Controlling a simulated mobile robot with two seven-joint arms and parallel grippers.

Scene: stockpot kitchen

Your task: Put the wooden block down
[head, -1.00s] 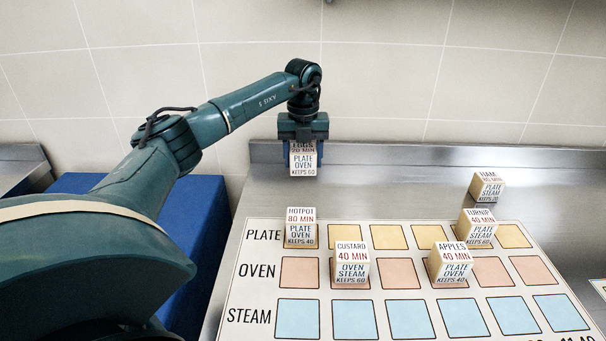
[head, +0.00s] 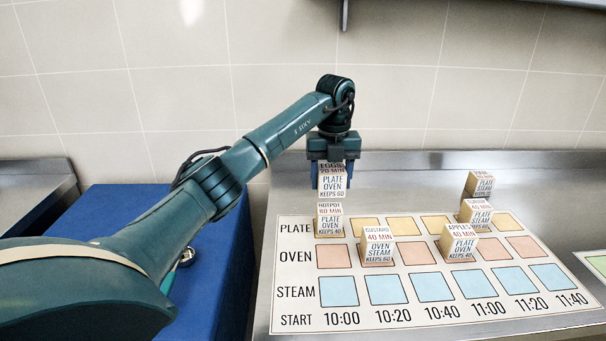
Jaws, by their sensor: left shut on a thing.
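My left gripper (head: 332,176) points down and is shut on the eggs block (head: 332,185), a wooden cube with printed faces. The block is upright, just behind and above the hotpot block (head: 329,222) in the picture. I cannot tell whether its base touches the counter. The printed chart (head: 310,257) has rows named plate, oven and steam, with start times along its front edge. The hotpot block stands on the plate row at the left end. My right gripper is not in view.
The custard block (head: 377,250) and apples block (head: 458,245) stand around the oven row. The turnip block (head: 474,215) is near the plate row, and the ham block (head: 480,185) stands behind the chart. The steel counter (head: 410,190) is clear behind the chart's middle.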

